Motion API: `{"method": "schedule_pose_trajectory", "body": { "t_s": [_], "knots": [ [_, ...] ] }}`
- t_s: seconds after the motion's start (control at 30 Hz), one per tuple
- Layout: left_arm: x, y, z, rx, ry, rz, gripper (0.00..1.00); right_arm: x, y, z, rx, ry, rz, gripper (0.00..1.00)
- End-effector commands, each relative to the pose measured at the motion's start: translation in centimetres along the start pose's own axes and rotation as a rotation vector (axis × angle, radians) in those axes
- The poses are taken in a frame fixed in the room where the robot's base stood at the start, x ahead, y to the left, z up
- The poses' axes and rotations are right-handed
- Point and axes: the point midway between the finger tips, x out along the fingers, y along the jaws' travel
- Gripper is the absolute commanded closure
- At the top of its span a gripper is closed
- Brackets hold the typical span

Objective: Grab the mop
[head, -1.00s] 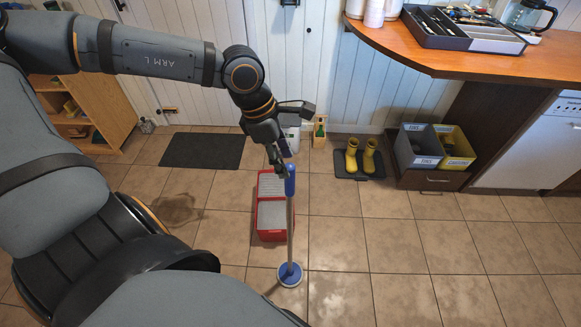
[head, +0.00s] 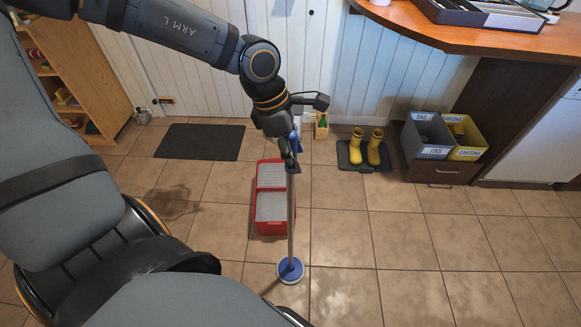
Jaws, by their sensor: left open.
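The mop stands upright on the tiled floor, with a grey pole (head: 291,220) and a round blue and white head (head: 290,270). Its blue grip (head: 297,146) shows in part behind my left gripper. My left gripper (head: 290,163) is open and reaches down at the upper part of the mop, overlapping the handle. I cannot tell whether its fingers are around the handle or only in front of it. My right gripper is not in view.
Yellow boots (head: 374,149) stand on a dark tray near the wall. Bins (head: 411,144) sit below the wooden counter (head: 470,40). A dark mat (head: 181,142) lies left. Floor at right is clear.

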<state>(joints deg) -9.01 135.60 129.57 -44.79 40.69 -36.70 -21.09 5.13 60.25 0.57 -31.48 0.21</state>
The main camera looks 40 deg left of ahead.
Motion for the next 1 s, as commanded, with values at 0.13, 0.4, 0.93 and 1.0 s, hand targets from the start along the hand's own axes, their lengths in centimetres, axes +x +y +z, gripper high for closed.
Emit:
{"method": "schedule_pose_trajectory", "body": {
  "t_s": [0.13, 0.4, 0.93, 1.0],
  "knots": [
    [1.09, 0.02, -0.03, 0.000, 0.002, 0.001, 0.52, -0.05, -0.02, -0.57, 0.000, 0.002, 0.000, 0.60],
    [0.99, 0.02, 0.03, 0.000, 0.000, 0.001, 0.64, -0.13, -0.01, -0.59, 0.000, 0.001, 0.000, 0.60],
    [0.97, 0.03, 0.03, 0.000, 0.000, 0.001, 1.00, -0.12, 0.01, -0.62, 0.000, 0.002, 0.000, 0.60],
    [0.94, 0.05, 0.05, 0.000, -0.001, 0.002, 1.00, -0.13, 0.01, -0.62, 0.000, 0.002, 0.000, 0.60]
  ]
}}
